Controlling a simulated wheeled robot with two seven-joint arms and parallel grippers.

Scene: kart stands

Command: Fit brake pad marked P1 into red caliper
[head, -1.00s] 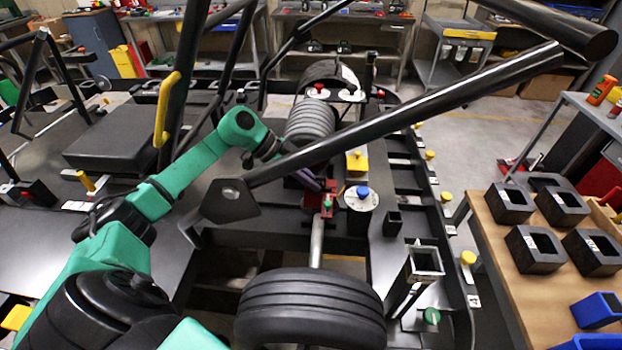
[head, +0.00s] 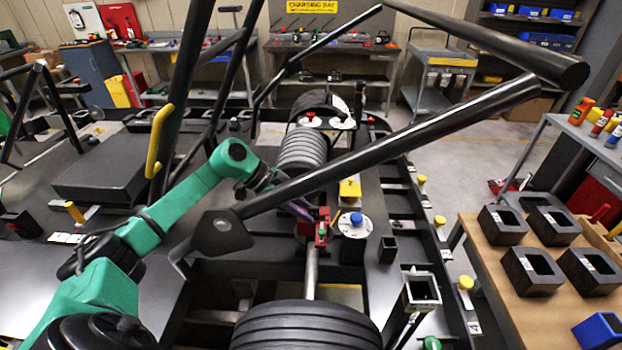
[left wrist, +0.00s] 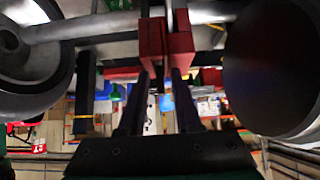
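The red caliper (head: 321,232) sits on the axle just behind the front tyre in the head view. In the left wrist view the red caliper (left wrist: 152,45) shows as two red blocks with a narrow slot between them. My left gripper (head: 304,210) is right at the caliper, partly hidden by a black frame tube. In the left wrist view the left gripper (left wrist: 162,76) has two dark fingers apart, with background between them, their tips at the caliper's near edge. I cannot make out the brake pad marked P1. My right gripper is not in view.
The tyre (head: 307,326) stands in front of the caliper. A white disc with a blue knob (head: 355,225) and a yellow block (head: 349,190) are close by. A wooden-topped table (head: 510,275) with black boxes is at right.

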